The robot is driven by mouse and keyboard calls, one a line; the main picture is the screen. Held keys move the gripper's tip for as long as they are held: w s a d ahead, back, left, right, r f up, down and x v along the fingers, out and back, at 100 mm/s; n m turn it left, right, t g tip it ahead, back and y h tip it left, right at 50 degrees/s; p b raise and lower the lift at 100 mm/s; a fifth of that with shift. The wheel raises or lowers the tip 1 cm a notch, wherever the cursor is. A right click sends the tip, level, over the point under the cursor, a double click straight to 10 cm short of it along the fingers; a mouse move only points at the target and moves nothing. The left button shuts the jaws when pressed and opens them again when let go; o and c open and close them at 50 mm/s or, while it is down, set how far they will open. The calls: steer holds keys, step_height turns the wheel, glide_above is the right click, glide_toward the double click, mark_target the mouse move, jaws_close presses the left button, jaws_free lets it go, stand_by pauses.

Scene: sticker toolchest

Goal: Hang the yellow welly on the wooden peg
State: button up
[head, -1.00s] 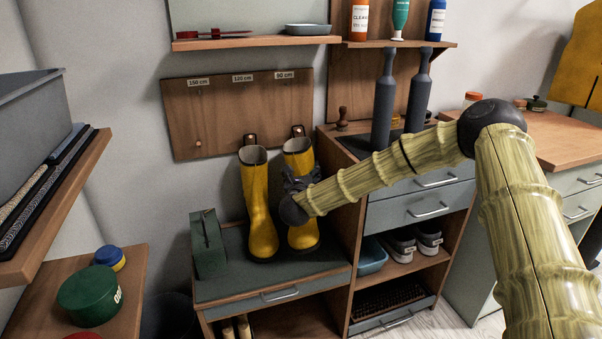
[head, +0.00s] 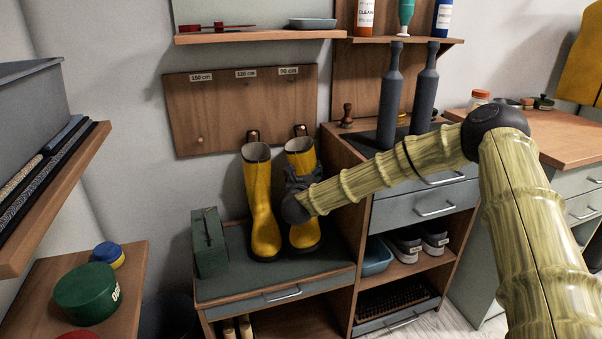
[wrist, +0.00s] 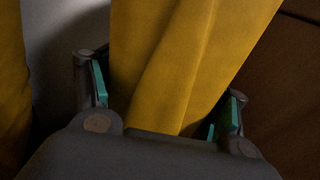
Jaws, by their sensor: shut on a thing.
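Two yellow wellies with dark soles and dark loops at the top are side by side before the wooden peg board (head: 225,98). My gripper (head: 298,190) is shut on the right welly (head: 301,158), around its shaft. The wrist view shows this welly's shaft (wrist: 195,50) between the green-padded fingers (wrist: 168,105). The left welly (head: 260,195) is upright over the bench top and apart from my gripper. A bare wooden peg (head: 199,140) shows under the 150 cm label. I cannot tell whether either loop is around a peg, or whether the held welly touches the bench.
A green box (head: 209,243) stands on the bench (head: 225,290) left of the wellies. A cabinet with two tall grey bottle-shaped things (head: 391,95) stands close at right. A shelf (head: 260,36) juts out above the board. The board's left part is clear.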

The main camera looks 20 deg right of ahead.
stand_by(0.4)
steer(key=o, duration=2.1)
